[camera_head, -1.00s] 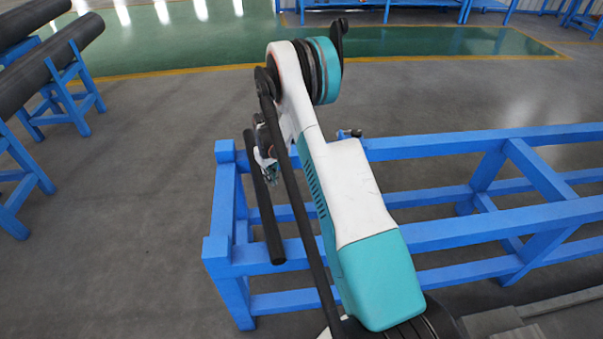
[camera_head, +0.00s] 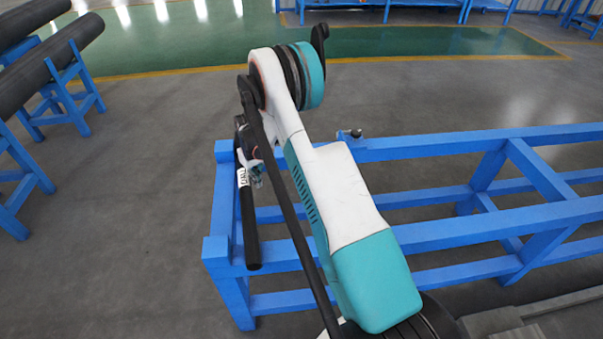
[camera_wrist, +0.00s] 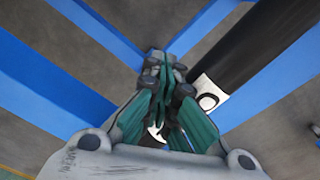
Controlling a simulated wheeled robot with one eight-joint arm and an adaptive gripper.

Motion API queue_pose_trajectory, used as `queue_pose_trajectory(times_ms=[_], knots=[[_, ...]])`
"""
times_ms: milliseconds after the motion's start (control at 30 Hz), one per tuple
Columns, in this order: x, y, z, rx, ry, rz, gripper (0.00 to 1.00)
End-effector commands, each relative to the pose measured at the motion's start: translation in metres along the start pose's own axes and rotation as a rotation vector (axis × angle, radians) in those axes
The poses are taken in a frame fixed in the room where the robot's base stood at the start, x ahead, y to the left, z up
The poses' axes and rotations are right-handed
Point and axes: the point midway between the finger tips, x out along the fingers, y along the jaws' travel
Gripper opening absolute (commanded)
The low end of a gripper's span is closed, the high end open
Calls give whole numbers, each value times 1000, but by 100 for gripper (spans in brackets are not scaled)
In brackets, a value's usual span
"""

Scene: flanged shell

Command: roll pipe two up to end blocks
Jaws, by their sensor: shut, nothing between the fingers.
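A dark pipe (camera_head: 250,225) lies across the two rails of the blue rack (camera_head: 430,232), near its left end. Its white label with dark marks faces up; the label also shows on the pipe in the wrist view (camera_wrist: 262,50). The end blocks are blue stubs, one far (camera_head: 224,150) and one near (camera_head: 217,249). The pipe is just right of them, with a small gap at the near block. My gripper (camera_head: 257,178) is shut and empty, close against the pipe's right side in the head view; contact is unclear. In the wrist view my gripper (camera_wrist: 162,65) is beside the pipe.
A small dark fitting (camera_head: 350,134) sits on the far rail, right of my arm. Large dark pipes (camera_head: 50,70) rest on blue stands at the left. Grey floor (camera_head: 120,200) is free between those stands and the rack.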

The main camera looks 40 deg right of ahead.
Motion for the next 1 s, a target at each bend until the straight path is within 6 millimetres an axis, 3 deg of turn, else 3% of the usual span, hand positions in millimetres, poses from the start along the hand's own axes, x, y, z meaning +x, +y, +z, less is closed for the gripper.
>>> queue_pose_trajectory(times_ms=[467, 1000], knots=[[-2, -17, -10, -1, 2, -1, 0], [-38, -6, -3, 0, 0, 0, 0]])
